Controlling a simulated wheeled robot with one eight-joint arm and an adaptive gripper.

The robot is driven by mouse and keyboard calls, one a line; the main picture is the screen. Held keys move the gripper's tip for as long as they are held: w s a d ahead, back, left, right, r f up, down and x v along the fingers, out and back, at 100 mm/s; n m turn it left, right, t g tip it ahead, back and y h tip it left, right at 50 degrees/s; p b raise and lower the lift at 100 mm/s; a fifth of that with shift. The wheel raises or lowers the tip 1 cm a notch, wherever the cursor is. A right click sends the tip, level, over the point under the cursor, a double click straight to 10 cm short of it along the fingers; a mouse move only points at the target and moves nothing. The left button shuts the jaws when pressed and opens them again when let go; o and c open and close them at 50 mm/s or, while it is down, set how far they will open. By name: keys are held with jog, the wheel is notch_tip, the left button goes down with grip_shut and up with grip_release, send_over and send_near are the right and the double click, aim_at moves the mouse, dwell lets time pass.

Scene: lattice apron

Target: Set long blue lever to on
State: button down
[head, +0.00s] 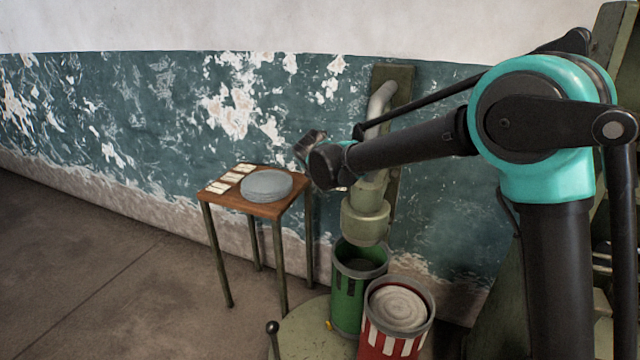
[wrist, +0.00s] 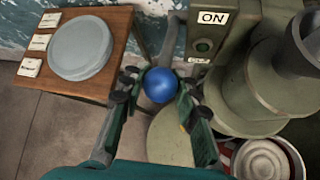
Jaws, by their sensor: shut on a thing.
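The long blue lever shows as a round blue knob (wrist: 160,85) in the wrist view, with a grey rod (wrist: 172,40) running up behind it. My gripper (wrist: 160,92) has its two fingers on either side of the knob and is shut on it. An ON label (wrist: 213,18) sits on a green panel just right of the lever, above a dark green round button or lamp (wrist: 204,46). A second, smaller label below is partly hidden. In the head view my arm hides the knob, and the fingers are hard to make out.
A pale green pipe nozzle (head: 366,219) hangs over a green can (head: 347,305). A red-and-white striped can (head: 388,343) stands beside it. Floor at left is clear.

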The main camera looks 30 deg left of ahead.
jog(key=shift+w+r, duration=0.35)
jog(key=shift+r, duration=0.45)
jog(key=shift+a, duration=0.1)
jog(key=c, duration=1.1)
grip_release()
jog(key=v, duration=1.2)
jog(key=shift+r, duration=0.1)
